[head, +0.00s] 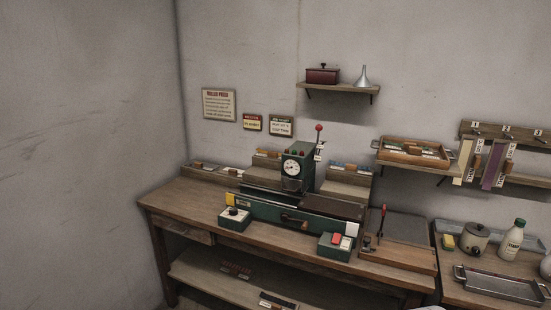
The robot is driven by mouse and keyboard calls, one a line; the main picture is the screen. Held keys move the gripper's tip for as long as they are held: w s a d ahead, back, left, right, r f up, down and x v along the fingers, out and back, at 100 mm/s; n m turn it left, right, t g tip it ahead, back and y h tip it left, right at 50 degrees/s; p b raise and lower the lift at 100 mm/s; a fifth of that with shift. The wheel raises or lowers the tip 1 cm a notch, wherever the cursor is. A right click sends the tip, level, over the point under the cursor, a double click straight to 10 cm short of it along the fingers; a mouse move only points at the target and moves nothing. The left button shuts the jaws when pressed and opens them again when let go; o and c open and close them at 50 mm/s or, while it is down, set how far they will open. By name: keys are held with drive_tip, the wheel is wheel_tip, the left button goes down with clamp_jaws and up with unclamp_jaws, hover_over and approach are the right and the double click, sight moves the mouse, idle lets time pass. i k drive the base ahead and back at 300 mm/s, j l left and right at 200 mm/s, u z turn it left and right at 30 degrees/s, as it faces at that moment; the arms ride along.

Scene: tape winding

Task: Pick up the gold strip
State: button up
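Strips hang from the numbered peg rack (500,131) on the right wall. A pale yellowish strip (463,161) hangs at the left, under peg 1, and looks the closest to gold. A purple strip (493,165) hangs to its right, under peg 2. What hangs under peg 3 is partly cut off by the picture's right edge. I cannot tell for sure which strip is the gold one. My gripper is not in view.
A wooden bench (185,203) carries a green press (299,168) with a gauge. A wooden tray (413,151) sits on a shelf left of the strips. Below the strips, a side table holds a pot (475,238), a white bottle (512,241) and a metal tray (500,287).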

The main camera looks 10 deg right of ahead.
sight(262, 153)
drive_tip(key=i+j+z, duration=0.3)
drive_tip(key=i+j, duration=0.3)
drive_tip(key=i+j+z, duration=0.1)
drive_tip(key=i+j, duration=0.25)
drive_tip(key=i+j+z, duration=0.15)
drive_tip(key=i+j, duration=0.2)
drive_tip(key=i+j+z, duration=0.15)
drive_tip(key=j, duration=0.3)
drive_tip(key=i+j+z, duration=0.15)
drive_tip(key=i+j, duration=0.25)
drive_tip(key=i+j+z, duration=0.15)
drive_tip(key=j, duration=0.35)
drive_tip(key=i, duration=0.05)
